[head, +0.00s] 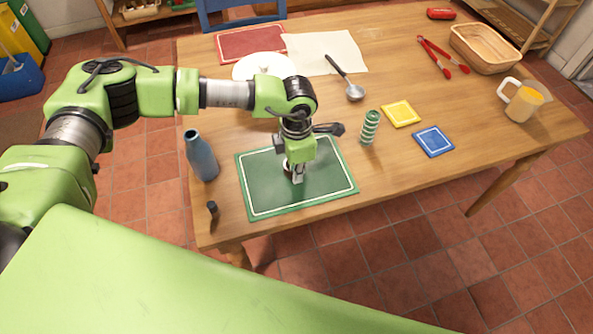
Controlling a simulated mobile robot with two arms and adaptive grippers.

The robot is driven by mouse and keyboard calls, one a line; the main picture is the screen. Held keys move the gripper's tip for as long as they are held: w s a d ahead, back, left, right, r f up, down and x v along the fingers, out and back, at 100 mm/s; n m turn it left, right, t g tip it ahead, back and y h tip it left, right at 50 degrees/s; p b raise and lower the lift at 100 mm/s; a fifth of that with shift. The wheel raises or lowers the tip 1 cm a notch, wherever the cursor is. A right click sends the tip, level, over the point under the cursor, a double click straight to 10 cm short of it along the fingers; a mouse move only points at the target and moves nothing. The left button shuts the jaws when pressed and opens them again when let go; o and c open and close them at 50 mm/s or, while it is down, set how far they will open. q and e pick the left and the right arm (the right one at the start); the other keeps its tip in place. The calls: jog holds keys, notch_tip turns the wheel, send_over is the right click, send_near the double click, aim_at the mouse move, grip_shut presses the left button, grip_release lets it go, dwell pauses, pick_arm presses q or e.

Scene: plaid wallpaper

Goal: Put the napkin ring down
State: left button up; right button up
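My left gripper (293,176) points down over the green placemat (258,198) with the white border line, near the table's front edge. A small dark reddish-brown piece, which looks like the napkin ring (287,168), shows at its fingertips. The fingers appear shut on it, low over the mat. Much of the ring is hidden by the fingers, and I cannot tell whether it touches the mat. My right gripper is not in view.
A blue bottle (201,157) stands left of the mat, with a small dark item (212,208) nearer the edge. A green striped object (370,128) stands to the right, near yellow (401,113) and blue (433,141) squares. A ladle (354,91) lies behind. The front right tabletop is clear.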

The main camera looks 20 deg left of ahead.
pick_arm(q)
jog(key=shift+o, duration=1.3)
jog(key=shift+r, duration=0.1)
jog(key=shift+r, duration=0.25)
notch_tip(320, 180, up, 12)
jog(key=b, duration=0.2)
jog(key=shift+f, duration=0.15)
